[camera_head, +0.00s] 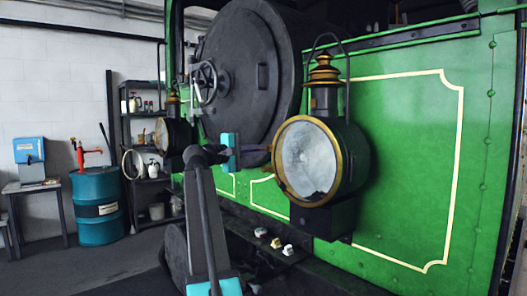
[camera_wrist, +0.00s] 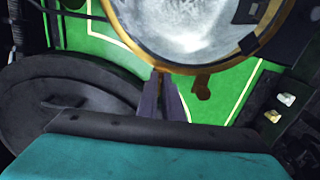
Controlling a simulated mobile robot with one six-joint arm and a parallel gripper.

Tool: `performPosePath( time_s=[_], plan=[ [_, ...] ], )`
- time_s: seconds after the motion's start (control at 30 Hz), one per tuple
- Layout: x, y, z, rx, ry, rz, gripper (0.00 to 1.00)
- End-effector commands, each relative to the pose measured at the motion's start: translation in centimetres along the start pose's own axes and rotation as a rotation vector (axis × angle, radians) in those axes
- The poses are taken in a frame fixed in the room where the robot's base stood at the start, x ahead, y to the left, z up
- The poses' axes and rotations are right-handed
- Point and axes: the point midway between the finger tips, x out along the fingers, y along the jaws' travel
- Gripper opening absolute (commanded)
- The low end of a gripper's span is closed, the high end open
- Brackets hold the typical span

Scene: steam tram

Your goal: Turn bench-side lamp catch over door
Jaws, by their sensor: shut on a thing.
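The near lamp (camera_head: 308,158) has a round glass door (camera_head: 306,160) with a brass rim, which looks closed. In the wrist view the rim and glass (camera_wrist: 185,25) fill the top. My gripper (camera_head: 264,149) reaches the rim's left edge from the left. In the wrist view its two narrow purple fingers (camera_wrist: 162,92) are shut on the small brown lamp catch (camera_wrist: 156,76) just below the rim. The fingers hide most of the catch, so I cannot tell its exact angle. A separate brass tab (camera_wrist: 203,86) sticks out from the rim to the right of the fingers.
A second lamp (camera_head: 174,136) stands farther left, beyond my arm. The dark round smokebox door (camera_head: 240,65) is behind. Several small pale objects (camera_head: 276,243) lie on the ledge below the near lamp. A blue drum (camera_head: 97,207) and a bench (camera_head: 32,186) are far left.

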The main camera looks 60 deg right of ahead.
Motion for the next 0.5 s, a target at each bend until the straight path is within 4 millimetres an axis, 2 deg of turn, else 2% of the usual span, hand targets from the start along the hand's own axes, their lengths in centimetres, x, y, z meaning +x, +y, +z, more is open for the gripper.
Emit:
performPosePath(
  time_s=[0.5],
  plan=[
    [0.02,0.24,0.13,0.061,-0.002,0.006,0.0]
  ],
)
